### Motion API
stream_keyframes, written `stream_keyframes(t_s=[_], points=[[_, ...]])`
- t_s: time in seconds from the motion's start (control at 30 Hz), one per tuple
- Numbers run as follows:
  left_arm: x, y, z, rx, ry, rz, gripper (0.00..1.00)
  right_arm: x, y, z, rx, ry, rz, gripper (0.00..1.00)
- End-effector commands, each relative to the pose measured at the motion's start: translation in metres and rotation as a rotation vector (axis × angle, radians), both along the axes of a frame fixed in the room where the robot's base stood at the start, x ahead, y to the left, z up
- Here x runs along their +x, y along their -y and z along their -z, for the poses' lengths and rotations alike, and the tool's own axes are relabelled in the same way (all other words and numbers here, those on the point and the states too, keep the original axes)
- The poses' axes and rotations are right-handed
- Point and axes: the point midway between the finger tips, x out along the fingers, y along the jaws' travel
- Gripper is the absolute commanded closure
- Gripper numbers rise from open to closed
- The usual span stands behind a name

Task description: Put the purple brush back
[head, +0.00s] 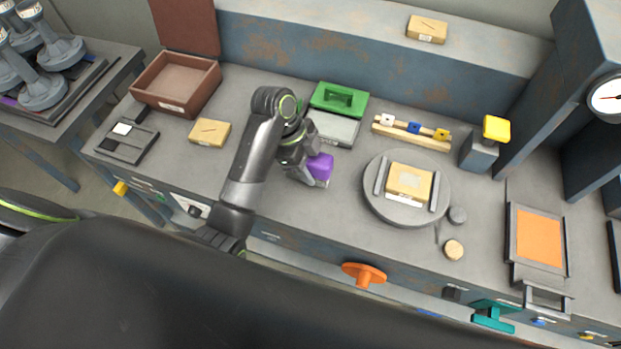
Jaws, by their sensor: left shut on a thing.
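The purple brush (320,166) is in the middle of the bench, at the end of my left arm. My left gripper (312,173) is shut on it, and the gripper hides part of the brush. I cannot tell whether the brush touches the bench top or is just above it. My right gripper is not in view.
Behind the brush are a green block-like holder (339,98) and a grey tray (336,129). A round grey turntable (375,206) bearing a tan block (409,182) stands to the right. An open brown box (206,92) and a tan block (210,132) lie left. The bench front middle is clear.

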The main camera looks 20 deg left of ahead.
Motion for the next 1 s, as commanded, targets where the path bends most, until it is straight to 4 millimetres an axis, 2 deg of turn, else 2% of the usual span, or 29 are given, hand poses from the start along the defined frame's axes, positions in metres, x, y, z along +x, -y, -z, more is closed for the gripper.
stream_keyframes(t_s=[0.3,0.7,0.73,0.8,0.87,1.0], points=[[0.0,0.0,0.036,-0.001,0.0,0.001,0.77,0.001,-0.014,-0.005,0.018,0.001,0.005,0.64],[0.0,0.0,0.042,-0.001,0.0,0.001,0.77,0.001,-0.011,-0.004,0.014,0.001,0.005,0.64],[0.0,0.0,0.042,0.0,0.0,0.001,0.54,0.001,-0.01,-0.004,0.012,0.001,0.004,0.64],[0.0,0.0,0.042,0.0,0.0,0.001,0.45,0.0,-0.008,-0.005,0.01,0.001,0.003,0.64],[0.0,0.0,0.042,0.0,0.0,0.001,0.37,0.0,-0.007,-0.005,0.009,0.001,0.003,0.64],[0.0,0.0,0.042,-0.001,0.001,0.001,0.36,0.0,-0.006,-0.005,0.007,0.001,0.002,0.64]])
